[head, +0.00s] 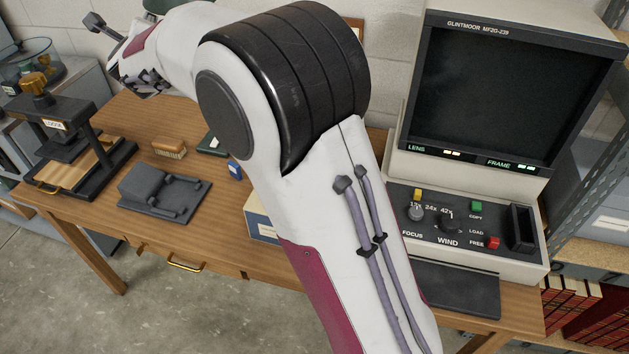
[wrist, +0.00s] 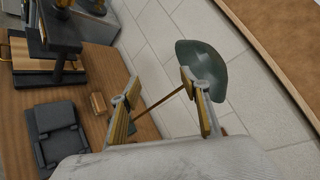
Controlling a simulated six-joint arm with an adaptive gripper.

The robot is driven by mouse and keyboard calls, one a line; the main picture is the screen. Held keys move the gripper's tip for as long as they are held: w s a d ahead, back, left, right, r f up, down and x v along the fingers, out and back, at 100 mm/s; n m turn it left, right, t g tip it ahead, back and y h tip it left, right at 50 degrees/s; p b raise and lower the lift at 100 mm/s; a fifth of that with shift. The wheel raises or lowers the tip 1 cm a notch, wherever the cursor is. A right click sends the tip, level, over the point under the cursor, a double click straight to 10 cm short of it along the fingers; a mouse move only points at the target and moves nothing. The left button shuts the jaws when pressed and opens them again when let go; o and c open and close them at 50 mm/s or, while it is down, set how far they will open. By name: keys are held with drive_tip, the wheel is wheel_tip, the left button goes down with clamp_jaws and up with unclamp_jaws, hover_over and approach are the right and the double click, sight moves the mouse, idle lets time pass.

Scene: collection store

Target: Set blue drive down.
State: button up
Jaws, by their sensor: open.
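A small blue block (head: 235,170), which looks like the blue drive, rests on the wooden table (head: 140,222) just left of my arm's large joint in the head view. My arm may hide part of it. I cannot make it out in the wrist view. My gripper (wrist: 162,88) is open in the wrist view, its two yellow-padded fingers well apart. Nothing shows held between them; a thin brass lamp stem and floor or wall tiles appear behind the gap. In the head view the fingertips cannot be made out clearly.
A grey device (head: 155,190), a wooden brush (head: 170,148) and a black press (head: 70,150) stand on the table's left. A microfilm reader (head: 500,90) fills the right. A green lamp shade (wrist: 197,62) is close to the right finger. Bare wood lies along the front left.

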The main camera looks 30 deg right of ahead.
drive_tip(key=s+r+n+g+y, duration=0.2)
drive_tip(key=s+n+g+y, duration=0.25)
drive_tip(key=s+n, duration=1.45)
drive_tip(key=s+d+f+n+g+h, duration=0.1)
drive_tip(key=s+f, duration=0.4)
drive_tip(key=s, duration=0.6)
drive_tip(key=s+d+f+n+g+h, duration=0.1)
drive_tip(key=s+d+f, duration=0.4)
drive_tip(key=s, duration=0.6)
drive_tip(key=s+d+f+n+g+h, duration=0.1)
drive_tip(key=s+d+f+n+g, duration=0.2)
drive_tip(key=s, duration=0.9)
drive_tip(key=shift+d+f+n, duration=0.95)
drive_tip(key=shift+n, duration=0.15)
